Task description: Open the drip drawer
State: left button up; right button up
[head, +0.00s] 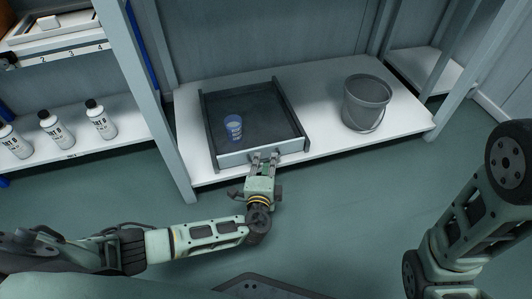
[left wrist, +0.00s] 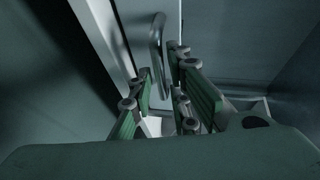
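The drip drawer (head: 286,100) is a dark, open-topped tray with a pale front panel (head: 236,158). It lies on a low white shelf, its front near the shelf's front edge. A bar handle (left wrist: 157,45) stands on the panel in the left wrist view. My left gripper (head: 264,156) is at the right part of the panel. Its fingers (left wrist: 162,75) are apart, with the handle in line with the gap between them; I cannot tell whether they touch it. My right arm shows at the right edge, its gripper out of view.
A blue-and-white cup (head: 233,127) stands inside the drawer. A grey bucket (head: 366,101) stands on the white shelf (head: 325,135) to the right. White bottles (head: 57,129) stand on the left shelf. A grey post (head: 150,100) rises left of the drawer. The floor in front is clear.

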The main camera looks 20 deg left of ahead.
pick_arm(q)
jog(key=shift+w, duration=0.1)
grip_shut()
dwell(0.5)
